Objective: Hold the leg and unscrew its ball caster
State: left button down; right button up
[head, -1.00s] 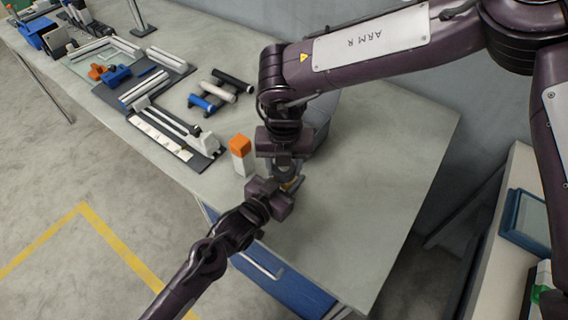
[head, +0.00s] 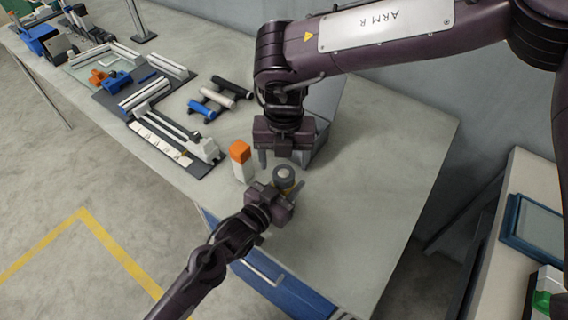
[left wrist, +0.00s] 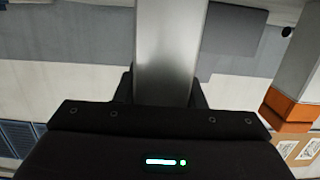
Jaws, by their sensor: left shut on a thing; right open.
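The leg is a smooth grey metal bar (left wrist: 168,50) held between my left gripper's fingers in the left wrist view. In the head view, my left gripper (head: 284,192) is shut on it near the table's front edge. The leg's upper end shows as a dark grey round piece with a pale top (head: 284,174) and a bit of yellow below it. I take this end to be the ball caster; its thread is hidden. My right gripper (head: 284,160) is open and empty just above and behind this end, pointing down, apparently apart from it.
A white block with an orange top (head: 240,160) stands close left of the grippers. A grey box (head: 322,140) is behind the right gripper. Blue, white and black rollers (head: 218,98) and trays of parts lie further left. The table's right side (head: 390,150) is clear.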

pick_arm(q)
jog(key=c, duration=0.9)
grip_release()
jog(key=shift+o, duration=0.2)
